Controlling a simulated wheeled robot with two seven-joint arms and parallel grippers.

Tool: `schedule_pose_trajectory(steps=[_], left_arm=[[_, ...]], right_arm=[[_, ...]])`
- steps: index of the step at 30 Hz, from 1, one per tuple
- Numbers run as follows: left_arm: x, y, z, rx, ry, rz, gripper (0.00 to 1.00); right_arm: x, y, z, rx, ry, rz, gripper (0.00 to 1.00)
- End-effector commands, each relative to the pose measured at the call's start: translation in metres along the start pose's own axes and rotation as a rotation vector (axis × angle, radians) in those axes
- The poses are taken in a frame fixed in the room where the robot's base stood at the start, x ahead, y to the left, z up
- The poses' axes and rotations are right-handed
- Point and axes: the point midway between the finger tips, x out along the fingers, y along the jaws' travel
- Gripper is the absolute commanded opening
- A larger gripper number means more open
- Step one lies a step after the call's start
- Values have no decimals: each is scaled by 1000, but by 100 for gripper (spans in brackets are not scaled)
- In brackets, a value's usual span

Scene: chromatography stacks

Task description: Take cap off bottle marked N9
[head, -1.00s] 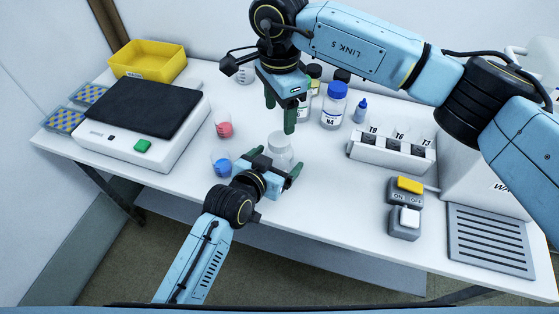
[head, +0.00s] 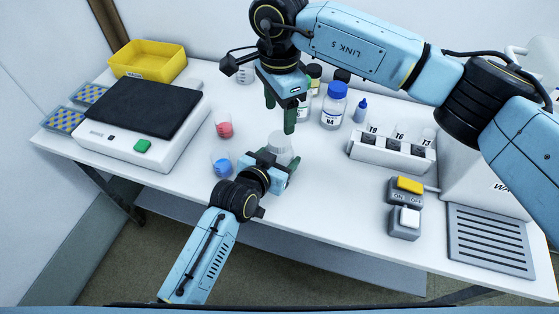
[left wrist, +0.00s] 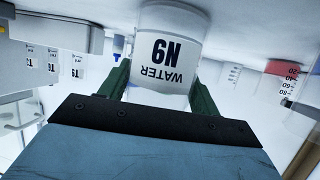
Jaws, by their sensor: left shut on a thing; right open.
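The bottle marked N9 (head: 280,154) stands near the front middle of the table, with a ridged whitish cap (head: 279,141) on it. In the left wrist view its white label (left wrist: 164,60) reads "WATER N9" upside down. My left gripper (head: 274,165) is shut on the bottle's body, a green finger on each side. The cap is out of sight in the left wrist view. I cannot tell whether the bottle is off the table. My right gripper (head: 280,114) is open and empty, pointing down above and just behind the bottle.
Beakers with red (head: 224,130) and blue (head: 222,166) contents stand left of the bottle. A blue-capped bottle N4 (head: 334,112), a small blue dropper bottle (head: 360,110) and a vial rack (head: 392,154) are to the right. The front table between bottle and switch box (head: 405,208) is clear.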

Motion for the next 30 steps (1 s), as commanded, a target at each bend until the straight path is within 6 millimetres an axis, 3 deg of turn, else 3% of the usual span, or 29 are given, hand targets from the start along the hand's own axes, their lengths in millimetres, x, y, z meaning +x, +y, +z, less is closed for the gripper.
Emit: schedule_pose_trajectory(steps=[1, 6, 11, 30], left_arm=[[0, 0, 0, 0, -1, 0, 23], [0, 0, 0, 0, -1, 0, 1], [0, 0, 0, 0, -1, 0, 0], [0, 0, 1, 0, -1, 0, 0]], right_arm=[[0, 0, 0, 0, 0, 0, 64], [0, 0, 0, 31, 0, 0, 64], [0, 0, 0, 200, 0, 0, 64], [0, 0, 0, 1420, 0, 0, 64]])
